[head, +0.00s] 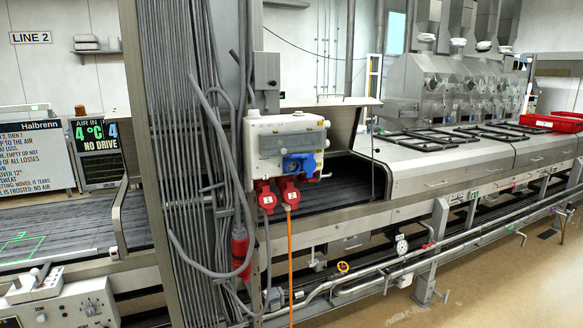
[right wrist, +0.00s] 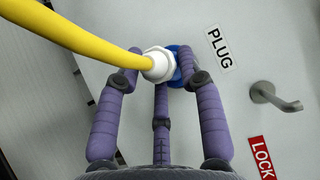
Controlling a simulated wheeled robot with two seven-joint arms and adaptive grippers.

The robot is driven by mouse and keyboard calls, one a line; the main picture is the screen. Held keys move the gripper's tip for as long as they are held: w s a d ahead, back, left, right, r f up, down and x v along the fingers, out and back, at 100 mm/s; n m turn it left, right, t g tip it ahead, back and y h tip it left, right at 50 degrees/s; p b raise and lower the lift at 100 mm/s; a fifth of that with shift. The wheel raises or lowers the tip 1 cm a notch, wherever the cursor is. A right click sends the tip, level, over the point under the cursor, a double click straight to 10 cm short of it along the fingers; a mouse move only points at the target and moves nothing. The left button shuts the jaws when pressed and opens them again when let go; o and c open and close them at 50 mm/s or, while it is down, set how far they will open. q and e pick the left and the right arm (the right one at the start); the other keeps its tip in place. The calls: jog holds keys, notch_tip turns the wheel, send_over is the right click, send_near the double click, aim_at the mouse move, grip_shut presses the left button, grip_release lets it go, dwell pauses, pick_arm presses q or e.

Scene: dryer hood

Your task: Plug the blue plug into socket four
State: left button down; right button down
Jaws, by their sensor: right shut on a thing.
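The blue plug (right wrist: 184,58) shows in the right wrist view, with a white collar and a thick yellow cable (right wrist: 82,38) running off to the upper left. My right gripper (right wrist: 168,68) has its purple fingers closed around it. The plug is in front of a pale panel marked PLUG and LOCK; I cannot tell whether it touches the panel. In the head view a light grey socket box (head: 272,137) is on the post. It has a blue socket (head: 298,164) at its lower right. Which socket is number four is too small to read. My left gripper is not in view.
Two red plugs (head: 267,198) with number tags sit at the box's lower edge, one with an orange cable (head: 290,260). A red connector (head: 240,252) hangs on the post among grey cables. A metal hook (right wrist: 275,97) sticks out of the panel near the plug.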

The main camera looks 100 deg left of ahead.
jog(key=shift+a+r, duration=0.3)
jog(key=shift+r, duration=0.1)
jog(key=shift+s+a+b, duration=0.3)
jog(key=shift+a, duration=0.1)
jog(key=shift+a, duration=0.1)
jog(key=shift+s+a, duration=0.3)
jog(key=shift+a, duration=0.15)
jog(key=shift+s+f, duration=0.1)
jog(key=shift+f, duration=0.05)
jog(key=shift+s+a+b, duration=0.1)
jog(key=shift+b, duration=0.2)
jog(key=shift+s+a, duration=0.15)
jog(key=shift+f+b, duration=0.1)
jog(key=shift+b, duration=0.45)
